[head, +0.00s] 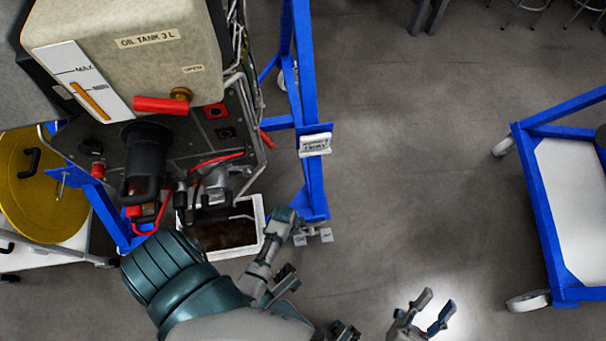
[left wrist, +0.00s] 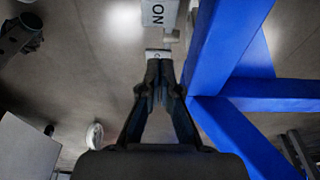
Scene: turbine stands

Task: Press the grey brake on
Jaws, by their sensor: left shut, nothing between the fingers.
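Two small grey brake pedals sit at the foot of the blue stand (head: 314,190) in the head view, a left one (head: 300,240) and a right one (head: 326,235). In the left wrist view one pedal (left wrist: 158,12) reads "ON". The other pedal (left wrist: 157,54) is partly hidden behind my fingertips. My left gripper (head: 284,218) is shut and empty, just left of the pedals in the head view. It also shows in the left wrist view (left wrist: 160,68), its tips overlapping the partly hidden pedal; contact cannot be told. My right gripper (head: 437,306) is open and empty over the floor.
The oil tank (head: 120,50) and its pump parts hang over the left side. A white tray (head: 258,215) with dark contents lies below, beside the stand. A blue frame with a white panel (head: 575,205) stands at right. The floor between is clear.

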